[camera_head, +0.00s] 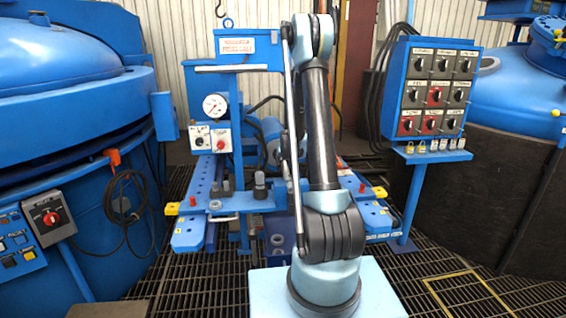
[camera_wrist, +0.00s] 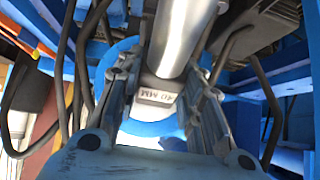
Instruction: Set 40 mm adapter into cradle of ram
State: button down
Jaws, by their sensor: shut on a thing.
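In the wrist view my gripper (camera_wrist: 162,78) is shut on the grey adapter (camera_wrist: 158,97), which carries a "40 MM" label. A smooth silver cylinder, apparently the ram (camera_wrist: 178,38), lies in line with the adapter just beyond my fingertips. I cannot tell whether the adapter touches it, and the cradle is hidden or not clear here. A blue ring-shaped part (camera_wrist: 112,68) shows behind the fingers. In the head view my arm stands in front of the blue press (camera_head: 248,50) and hides my gripper and the adapter.
Dark hoses (camera_wrist: 62,70) hang close at the left in the wrist view, and more cables (camera_wrist: 262,85) at the right. A switch panel (camera_head: 436,90) stands right of the press. A blue furnace vessel (camera_head: 60,90) is at the left. Grating floor (camera_head: 450,270) lies clear in front.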

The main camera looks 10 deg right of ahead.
jog(key=shift+s+f, duration=0.1)
jog(key=shift+f, duration=1.05)
jog(key=shift+s+f, duration=0.25)
jog(key=shift+f, duration=0.05)
dwell(0.5)
jog(key=c, duration=1)
grip_release()
jog(key=shift+d, duration=0.1)
jog(key=shift+o, duration=0.6)
jog(key=shift+w+f, duration=0.5)
jog(key=shift+f, duration=0.35)
jog(key=shift+s+r, duration=0.15)
jog(key=shift+r, duration=0.3)
jog(key=shift+c, duration=0.6)
jog(key=shift+r, duration=0.1)
jog(key=shift+v, duration=5.9)
jog(key=shift+s, duration=0.15)
